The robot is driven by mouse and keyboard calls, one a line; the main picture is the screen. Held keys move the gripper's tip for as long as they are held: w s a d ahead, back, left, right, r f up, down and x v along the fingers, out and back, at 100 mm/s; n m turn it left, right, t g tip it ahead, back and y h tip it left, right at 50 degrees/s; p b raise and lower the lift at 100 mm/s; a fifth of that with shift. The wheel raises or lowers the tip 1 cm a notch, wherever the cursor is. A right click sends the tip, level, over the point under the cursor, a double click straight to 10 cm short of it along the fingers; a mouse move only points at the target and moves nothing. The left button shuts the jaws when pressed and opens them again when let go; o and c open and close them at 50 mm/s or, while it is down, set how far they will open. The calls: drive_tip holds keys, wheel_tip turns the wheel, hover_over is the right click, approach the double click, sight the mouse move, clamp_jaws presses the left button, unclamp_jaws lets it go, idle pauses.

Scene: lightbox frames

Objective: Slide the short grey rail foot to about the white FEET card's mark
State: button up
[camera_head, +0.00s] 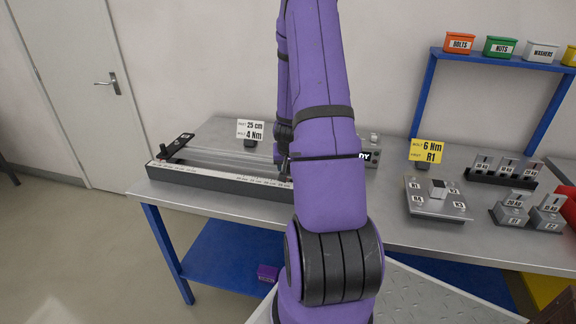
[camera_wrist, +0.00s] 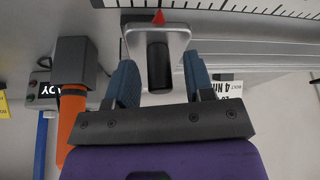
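The short grey rail foot (camera_wrist: 134,41) shows in the wrist view as a pale grey block with a black upright grip and a red pointer facing the scale (camera_wrist: 240,8). My gripper (camera_wrist: 160,82) is open, its two blue fingers on either side of the black grip with gaps visible. In the head view my arm hides the foot and most of the gripper. The white FEET card (camera_head: 250,130) reads 25 cm and 4 Nm and stands behind the rail (camera_head: 225,157). Part of the card shows upside down in the wrist view (camera_wrist: 231,87). The scale strip (camera_head: 215,180) runs along the front.
A black end piece (camera_head: 178,146) sits at the rail's left end. An orange and dark tool (camera_wrist: 75,105) stands beside the gripper in the wrist view. A yellow card (camera_head: 426,150), a grey plate (camera_head: 437,207) and labelled blocks (camera_head: 512,210) are on the right.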

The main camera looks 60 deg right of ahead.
drive_tip(key=shift+r, duration=0.1)
drive_tip(key=v, duration=1)
drive_tip(key=shift+a+r, duration=0.15)
drive_tip(key=shift+r, duration=0.1)
drive_tip(key=shift+a, duration=0.1)
idle(0.4)
drive_tip(key=w+a+r+n+t+y, duration=0.3)
drive_tip(key=a+r+n, duration=0.2)
drive_tip(key=a+r, duration=1.3)
drive_tip(key=s+a+r+n, duration=0.3)
drive_tip(key=s+a, duration=0.4)
drive_tip(key=a, duration=0.1)
drive_tip(key=s+a+r+n, duration=0.3)
drive_tip(key=s+a+r, duration=0.1)
drive_tip(key=s+a, duration=0.3)
drive_tip(key=shift+a+y, duration=0.3)
drive_tip(key=shift+a, duration=0.65)
drive_tip(key=shift+r, duration=0.1)
drive_tip(key=shift+c, duration=0.4)
